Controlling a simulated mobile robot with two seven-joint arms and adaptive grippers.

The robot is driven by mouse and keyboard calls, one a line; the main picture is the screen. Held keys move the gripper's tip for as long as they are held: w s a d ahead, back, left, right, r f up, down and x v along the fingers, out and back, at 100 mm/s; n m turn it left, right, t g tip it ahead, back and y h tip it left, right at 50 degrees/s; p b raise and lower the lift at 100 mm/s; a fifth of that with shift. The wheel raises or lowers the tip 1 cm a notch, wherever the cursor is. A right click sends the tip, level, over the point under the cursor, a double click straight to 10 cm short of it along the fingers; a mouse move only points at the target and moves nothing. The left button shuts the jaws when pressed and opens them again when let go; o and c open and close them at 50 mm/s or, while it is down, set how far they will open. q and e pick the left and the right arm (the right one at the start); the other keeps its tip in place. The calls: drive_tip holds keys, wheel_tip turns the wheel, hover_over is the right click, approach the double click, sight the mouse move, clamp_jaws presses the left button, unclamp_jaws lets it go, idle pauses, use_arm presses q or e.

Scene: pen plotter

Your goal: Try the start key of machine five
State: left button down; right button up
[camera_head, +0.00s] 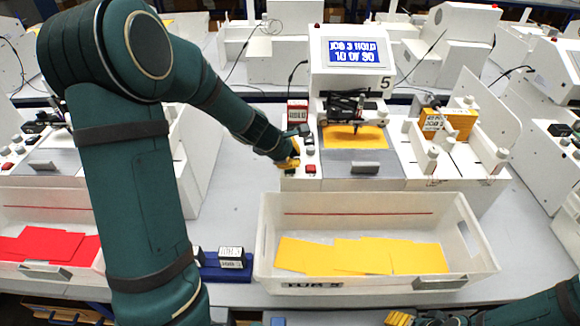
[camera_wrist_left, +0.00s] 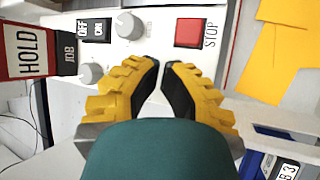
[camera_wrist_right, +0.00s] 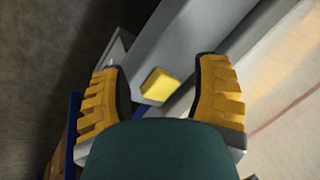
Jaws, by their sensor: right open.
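Machine five (camera_head: 345,82) stands in the middle of the head view, with "JOB 3 HOLD 10 OF 30" on its blue screen (camera_head: 354,52). No key marked start is readable; my fingers hide part of the panel. My left gripper (camera_head: 290,161) is at the panel's near left side, its fingertips almost together and empty (camera_wrist_left: 161,66). My right gripper (camera_wrist_right: 158,62) is open, low at the head view's bottom edge.
A white bin (camera_head: 370,206) with yellow sheets stands in front of the machine. A blue holder (camera_head: 225,273) with labelled blocks is left of it. A small yellow block (camera_wrist_right: 160,86) shows between the right fingers.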

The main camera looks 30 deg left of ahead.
use_arm(q)
drive_tip(key=shift+r+p, duration=0.8)
drive_tip(key=shift+r, duration=0.05)
use_arm(e)
drive_tip(key=shift+r, duration=0.8)
wheel_tip(320, 180, up, 5)
drive_tip(key=p, duration=0.5)
use_arm(q)
wheel_tip(320, 180, up, 5)
use_arm(e)
drive_tip(key=shift+f, duration=0.1)
